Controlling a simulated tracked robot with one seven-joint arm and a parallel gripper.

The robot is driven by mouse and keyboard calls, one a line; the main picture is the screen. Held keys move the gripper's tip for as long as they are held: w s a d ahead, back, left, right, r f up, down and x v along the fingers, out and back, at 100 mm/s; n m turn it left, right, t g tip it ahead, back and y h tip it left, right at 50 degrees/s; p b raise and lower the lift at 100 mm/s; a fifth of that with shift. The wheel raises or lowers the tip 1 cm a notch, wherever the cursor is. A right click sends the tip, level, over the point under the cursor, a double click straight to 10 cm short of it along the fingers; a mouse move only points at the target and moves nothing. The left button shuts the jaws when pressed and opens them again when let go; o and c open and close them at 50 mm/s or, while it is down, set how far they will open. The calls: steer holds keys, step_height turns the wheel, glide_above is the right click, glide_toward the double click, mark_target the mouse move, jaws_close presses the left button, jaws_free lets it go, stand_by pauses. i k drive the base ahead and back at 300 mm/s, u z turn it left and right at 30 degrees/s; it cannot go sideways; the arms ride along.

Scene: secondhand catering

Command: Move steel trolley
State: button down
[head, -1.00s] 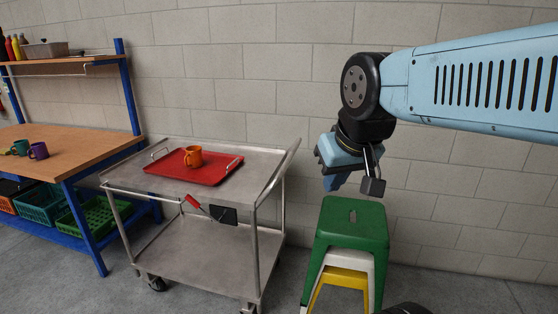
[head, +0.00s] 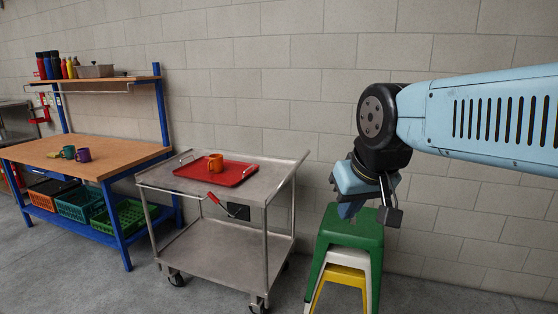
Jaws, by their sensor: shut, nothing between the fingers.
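The steel trolley (head: 218,256) stands on the floor in the middle of the head view, against the block wall. It has two shelves and wheels at the bottom. A red-handled tool with a dark flat head (head: 238,211) shows at the trolley's near side. My gripper (head: 349,214) points down, right of the trolley and above the stools, apart from the trolley. It is shut and empty.
Stacked green, white and yellow stools (head: 352,232) stand right of the trolley. A blue-framed workbench (head: 100,143) is at left, with mugs on top and crates below. Grey floor in front of bench and trolley is clear.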

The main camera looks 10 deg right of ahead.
mark_target(252, 260)
steer(key=u, duration=0.4)
steer(key=i, duration=1.85)
steer(key=z, duration=0.6)
steer(key=k, duration=0.85)
steer(key=z, duration=0.2)
steer(key=i, duration=0.85)
steer(key=u, duration=0.05)
